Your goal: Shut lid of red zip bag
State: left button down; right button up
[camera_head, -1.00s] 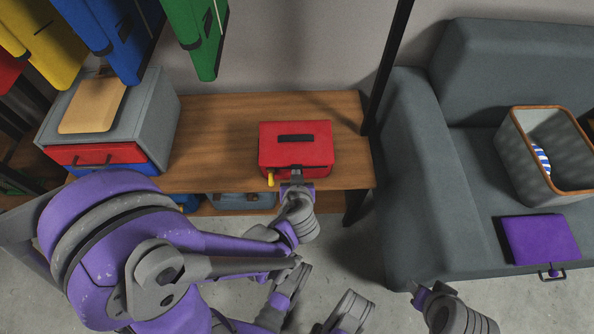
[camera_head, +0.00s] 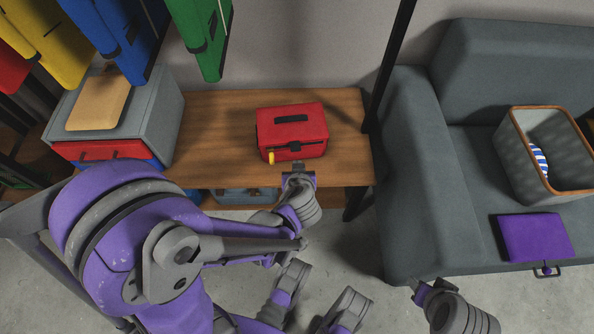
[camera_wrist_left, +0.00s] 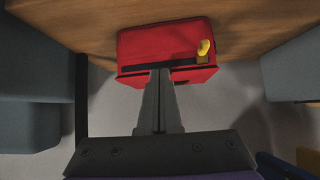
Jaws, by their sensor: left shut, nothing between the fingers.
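The red zip bag (camera_head: 292,130) stands on the wooden shelf, turned slightly, with a black handle on its top and a yellow zip pull at its front left corner. Its lid looks down; a dark line runs along the front edge. In the left wrist view the bag (camera_wrist_left: 160,42) lies just beyond my fingertips, with the yellow pull (camera_wrist_left: 204,48) at its right. My left gripper (camera_head: 298,168) is shut and empty, at the front face of the bag near the shelf edge. I cannot tell if it touches the bag. My right gripper (camera_head: 418,290) is low at the bottom right, away from the bag.
The wooden shelf (camera_head: 225,125) is clear left of the bag. A grey box (camera_head: 160,110) stands at the left. Blue and green hanging items are above. A black post (camera_head: 388,70) and the grey sofa (camera_head: 415,170) are at the right, with a basket (camera_head: 540,125) and a purple pouch (camera_head: 536,238).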

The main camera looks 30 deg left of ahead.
pick_arm(q)
jog(key=s+d+f+b, duration=0.1)
jog(key=s+d+f, duration=0.2)
jog(key=s+d, duration=0.2)
jog(key=s, duration=0.3)
jog(key=shift+b, duration=0.4)
pick_arm(e)
jog(key=shift+d+f, duration=0.1)
jog(key=shift+f, duration=0.3)
